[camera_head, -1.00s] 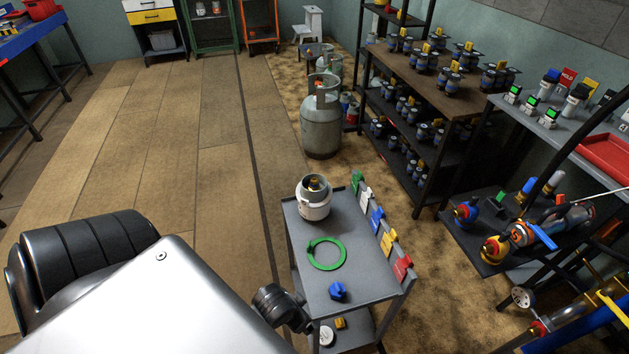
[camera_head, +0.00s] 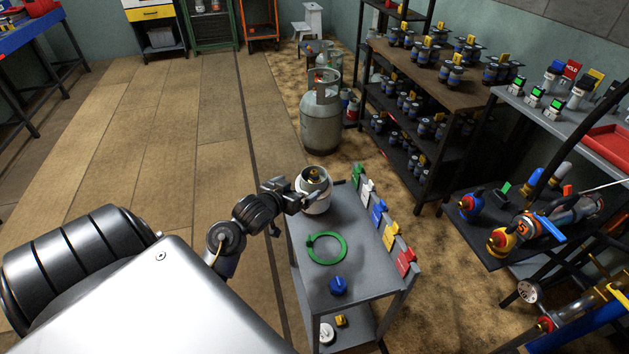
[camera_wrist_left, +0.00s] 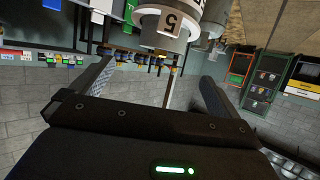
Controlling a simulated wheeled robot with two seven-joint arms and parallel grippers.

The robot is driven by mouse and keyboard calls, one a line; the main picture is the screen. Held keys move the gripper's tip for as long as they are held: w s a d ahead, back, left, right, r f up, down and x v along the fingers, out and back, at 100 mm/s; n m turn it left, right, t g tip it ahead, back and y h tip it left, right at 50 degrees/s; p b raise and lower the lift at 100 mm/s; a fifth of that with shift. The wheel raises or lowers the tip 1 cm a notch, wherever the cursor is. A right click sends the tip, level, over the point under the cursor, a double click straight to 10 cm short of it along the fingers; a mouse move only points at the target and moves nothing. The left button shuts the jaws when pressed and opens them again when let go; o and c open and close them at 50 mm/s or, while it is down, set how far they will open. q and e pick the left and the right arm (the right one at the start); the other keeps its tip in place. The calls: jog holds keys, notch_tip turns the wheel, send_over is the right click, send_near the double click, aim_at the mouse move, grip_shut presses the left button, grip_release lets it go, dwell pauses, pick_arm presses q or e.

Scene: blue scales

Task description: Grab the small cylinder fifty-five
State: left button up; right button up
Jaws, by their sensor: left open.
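The small cylinder (camera_head: 314,192) is a short white gas bottle with a collar and a brass valve. It stands upright on the far end of the grey cart (camera_head: 312,285). In the left wrist view the cylinder (camera_wrist_left: 165,28) shows at the top with a dark "5" on a pale label. My left gripper (camera_head: 300,196) is open, at the left side of the cylinder, close to its collar. In the left wrist view its two fingers (camera_wrist_left: 152,88) are spread and the cylinder appears beyond their tips. I cannot tell whether they touch it. My right gripper is not in view.
A green ring (camera_head: 327,248) and a blue knob (camera_head: 338,286) lie on the cart top. Coloured tags (camera_head: 379,212) line its right edge. A tall grey cylinder (camera_head: 321,122) stands behind, and a loaded shelf (camera_head: 425,80) is to the right. The floor at left is clear.

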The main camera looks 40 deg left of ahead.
aim_at(313, 177)
pick_arm(q)
jog(key=x, duration=0.5)
jog(key=shift+s+b, duration=0.1)
jog(key=shift+b, duration=0.3)
jog(key=shift+w+a+f, duration=0.1)
jog(key=shift+w+f, duration=0.05)
jog(key=shift+w, duration=0.2)
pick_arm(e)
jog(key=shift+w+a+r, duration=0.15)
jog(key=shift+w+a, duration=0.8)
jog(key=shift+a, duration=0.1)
